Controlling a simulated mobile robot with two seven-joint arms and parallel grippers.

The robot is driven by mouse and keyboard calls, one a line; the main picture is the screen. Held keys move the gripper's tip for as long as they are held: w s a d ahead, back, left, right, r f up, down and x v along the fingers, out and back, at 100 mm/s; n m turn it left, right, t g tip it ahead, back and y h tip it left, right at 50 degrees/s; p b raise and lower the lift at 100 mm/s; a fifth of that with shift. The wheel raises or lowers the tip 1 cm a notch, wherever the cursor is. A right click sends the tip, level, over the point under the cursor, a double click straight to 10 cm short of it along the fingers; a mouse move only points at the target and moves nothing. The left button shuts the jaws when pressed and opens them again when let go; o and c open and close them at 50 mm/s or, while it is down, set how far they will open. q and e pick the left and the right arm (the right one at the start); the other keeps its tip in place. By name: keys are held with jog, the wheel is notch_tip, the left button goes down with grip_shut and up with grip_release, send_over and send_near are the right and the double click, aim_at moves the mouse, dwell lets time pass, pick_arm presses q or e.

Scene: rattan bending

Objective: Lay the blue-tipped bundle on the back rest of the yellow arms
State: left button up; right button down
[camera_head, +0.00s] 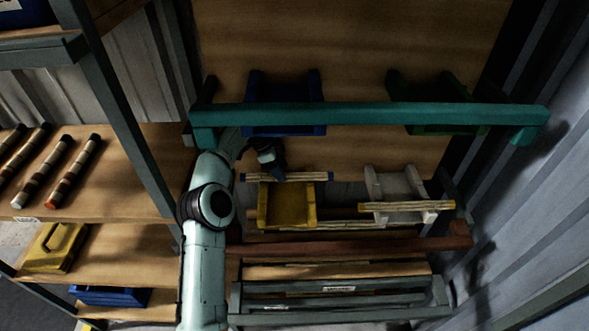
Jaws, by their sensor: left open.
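The blue-tipped bundle (305,177) is a pale bundle of rods with dark blue ends. It lies level across the far end of the yellow arms (289,209) and appears to rest on them. My left gripper (272,163) is open at the far side of the bundle, left of its middle, very close to it. I cannot tell whether the fingers touch it. My left arm comes up from the bottom and hides what is behind it. My right gripper is not in view.
A teal beam (370,116) spans above, in front of blue arms (285,88) and green arms (445,88). White arms (400,184) hold a yellow-tipped bundle (408,206). A red-brown beam (350,247) crosses below. Shelves with dark banded rods (75,170) stand left.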

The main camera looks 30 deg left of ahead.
aim_at(262, 174)
pick_arm(q)
jog(key=s+a, duration=0.1)
jog(key=a, duration=0.1)
jog(key=s+a, duration=0.1)
jog(key=a, duration=0.1)
jog(key=s+a, duration=0.1)
jog(key=a, duration=0.1)
jog(key=shift+s, duration=0.35)
